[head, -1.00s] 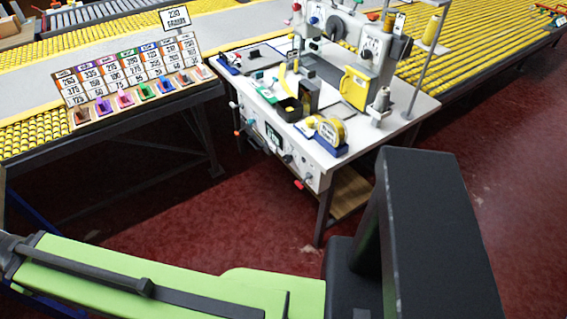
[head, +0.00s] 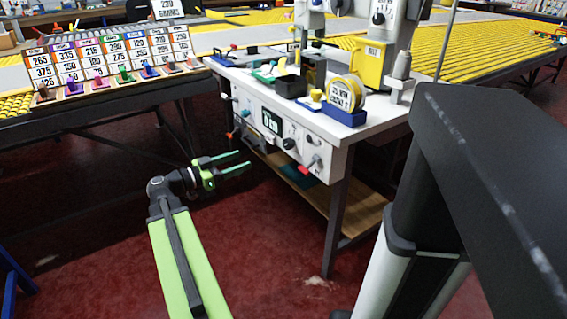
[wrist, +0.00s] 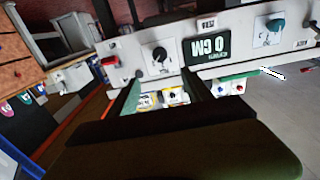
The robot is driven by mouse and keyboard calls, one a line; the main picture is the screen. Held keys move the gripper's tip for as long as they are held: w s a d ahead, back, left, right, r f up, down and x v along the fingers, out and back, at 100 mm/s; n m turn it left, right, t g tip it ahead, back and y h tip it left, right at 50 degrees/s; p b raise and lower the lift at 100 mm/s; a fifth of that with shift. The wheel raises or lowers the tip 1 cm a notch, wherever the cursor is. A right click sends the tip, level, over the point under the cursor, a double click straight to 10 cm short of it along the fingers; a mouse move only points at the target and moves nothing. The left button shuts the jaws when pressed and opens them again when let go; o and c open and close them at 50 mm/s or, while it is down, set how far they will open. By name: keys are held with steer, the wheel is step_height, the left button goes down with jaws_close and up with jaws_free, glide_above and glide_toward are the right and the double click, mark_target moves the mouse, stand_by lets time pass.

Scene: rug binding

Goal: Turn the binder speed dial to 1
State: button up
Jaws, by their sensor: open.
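The binder (head: 325,120) is a white bench machine with a front panel. In the head view the panel has a dark display (head: 271,122), a dark-knobbed dial (head: 290,143) and a red lever. In the upside-down wrist view the display reads 0 CM (wrist: 207,47). A black dial (wrist: 158,54) is on one side of it and a teal knob (wrist: 275,25) on the other. I cannot tell which is the speed dial or read its setting. My gripper (head: 245,159), with thin green fingers, is open and empty in front of the panel, apart from it; it also shows in the wrist view (wrist: 197,84).
A board of numbered cards (head: 115,62) is at the left. A wooden shelf (head: 340,205) lies under the bench. The red floor before it is clear.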

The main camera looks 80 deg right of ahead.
mark_target(285, 144)
steer(key=x, duration=1.7)
steer(key=shift+s+d+r, duration=0.1)
steer(key=shift+s+d, duration=0.05)
steer(key=shift+d, duration=0.1)
jaws_close()
